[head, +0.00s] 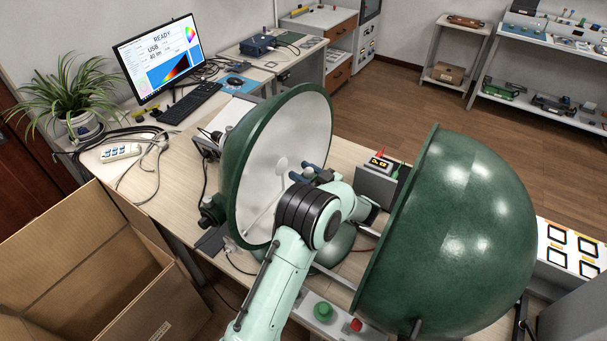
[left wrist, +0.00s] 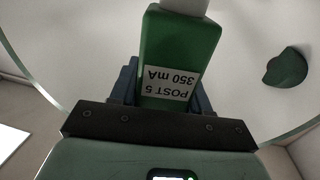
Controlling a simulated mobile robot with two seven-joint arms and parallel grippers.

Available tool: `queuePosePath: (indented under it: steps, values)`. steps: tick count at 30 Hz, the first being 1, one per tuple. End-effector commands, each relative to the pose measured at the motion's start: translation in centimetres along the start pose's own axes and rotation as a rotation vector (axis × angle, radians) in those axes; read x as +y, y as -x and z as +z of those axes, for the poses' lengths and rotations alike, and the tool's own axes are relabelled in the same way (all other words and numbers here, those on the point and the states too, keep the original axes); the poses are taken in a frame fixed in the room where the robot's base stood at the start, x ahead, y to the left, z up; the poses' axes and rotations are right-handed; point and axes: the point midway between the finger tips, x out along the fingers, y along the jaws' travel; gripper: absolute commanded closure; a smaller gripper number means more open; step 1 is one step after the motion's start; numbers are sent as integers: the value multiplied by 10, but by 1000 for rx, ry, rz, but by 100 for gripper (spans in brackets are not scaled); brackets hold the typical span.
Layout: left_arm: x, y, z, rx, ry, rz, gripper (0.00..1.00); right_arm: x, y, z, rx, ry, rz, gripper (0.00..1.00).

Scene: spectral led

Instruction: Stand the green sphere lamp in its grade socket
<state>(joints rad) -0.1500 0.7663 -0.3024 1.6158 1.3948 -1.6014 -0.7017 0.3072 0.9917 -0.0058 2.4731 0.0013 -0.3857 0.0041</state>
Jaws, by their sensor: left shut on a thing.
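I take this to be the green sphere lamp. In the head view my left gripper (head: 311,172) is in front of the white inside of the open left hemisphere (head: 300,125). The held block cannot be made out there. A white tray (head: 572,262) with black square frames and orange labels stands at the far right.
The green right hemisphere (head: 465,235) stands close beside my left arm. A meter box (head: 376,185) is between the halves. Green and red buttons (head: 323,311) are at the bench front. An open cardboard box (head: 85,270) is at left; a monitor (head: 158,57) stands behind.

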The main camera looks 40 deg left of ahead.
Motion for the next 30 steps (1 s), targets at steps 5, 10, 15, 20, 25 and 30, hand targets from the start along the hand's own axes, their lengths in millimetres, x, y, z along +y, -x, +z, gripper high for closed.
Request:
queuePosePath:
  steps: [5, 10, 15, 20, 25, 30]
  values:
    - [0, 0, -1, 0, 1, 0, 96, 0, 0, 0, 0, 0, 0, 67]
    - [0, 0, -9, 0, 3, 0, 96, 0, 0, 0, 0, 0, 0, 67]
    - [0, 0, -18, 0, 2, 1, 96, 0, 0, 0, 0, 0, 0, 67]
    - [0, 0, -18, 0, 1, 1, 96, 0, 0, 0, 0, 0, 0, 67]
    - [0, 0, -17, 0, 1, 0, 96, 0, 0, 0, 0, 0, 0, 67]
    - [0, 0, -17, 0, 1, 0, 96, 0, 0, 0, 0, 0, 0, 67]
